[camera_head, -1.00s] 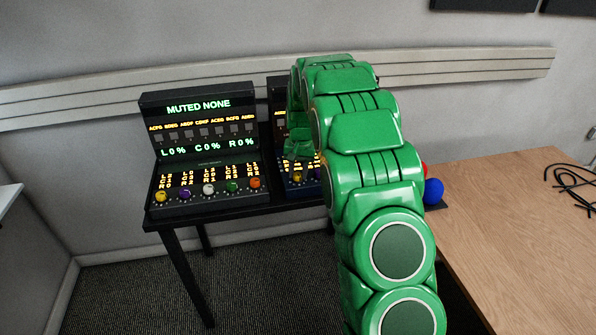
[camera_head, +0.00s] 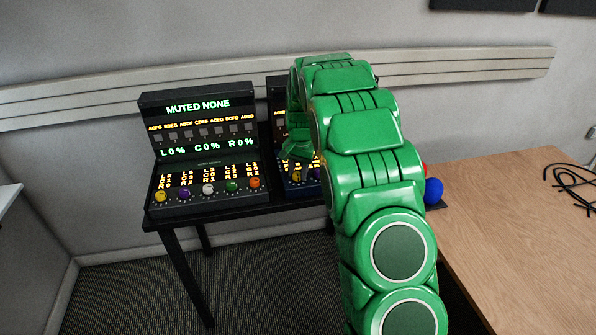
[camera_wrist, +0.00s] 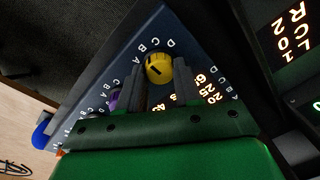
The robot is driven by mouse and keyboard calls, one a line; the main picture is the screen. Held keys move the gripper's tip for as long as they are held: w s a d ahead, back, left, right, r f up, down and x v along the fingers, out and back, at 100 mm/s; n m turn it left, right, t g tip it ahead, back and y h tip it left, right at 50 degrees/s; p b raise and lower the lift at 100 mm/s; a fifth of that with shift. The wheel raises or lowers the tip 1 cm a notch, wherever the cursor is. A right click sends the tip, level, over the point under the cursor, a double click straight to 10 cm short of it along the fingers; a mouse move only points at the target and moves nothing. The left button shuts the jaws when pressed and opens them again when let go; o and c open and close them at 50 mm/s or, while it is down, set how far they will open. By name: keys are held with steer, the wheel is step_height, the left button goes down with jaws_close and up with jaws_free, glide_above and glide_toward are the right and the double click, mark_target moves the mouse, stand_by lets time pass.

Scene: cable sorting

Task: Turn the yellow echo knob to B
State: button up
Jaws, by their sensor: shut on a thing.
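The yellow knob (camera_wrist: 158,67) sits on the dark blue panel (camera_wrist: 152,28) in the wrist view, with a short dark pointer mark on its face. Letters A, B, C and D are printed around it. My gripper (camera_wrist: 158,70) has its two grey fingers on either side of this knob, shut on it. In the head view the knob (camera_head: 297,177) shows on the right-hand device, just below my gripper (camera_head: 298,156). My arm hides most of that device. Which letter the pointer meets is too small to tell surely.
A purple knob (camera_wrist: 114,99) is close to the left finger in the wrist view. The left device (camera_head: 205,150) has several coloured knobs and a lit screen reading "MUTED NONE". A blue ball (camera_head: 433,190) is right of my arm. The wooden table (camera_head: 520,220) is at right.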

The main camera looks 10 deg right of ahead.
mark_target(299, 174)
steer(key=o, duration=1)
steer(key=shift+o, duration=0.2)
steer(key=shift+r, duration=0.15)
steer(key=r, duration=0.7)
steer(key=shift+s+d+r, duration=0.15)
steer(key=shift+d+r, duration=0.05)
steer(key=shift+r, duration=0.05)
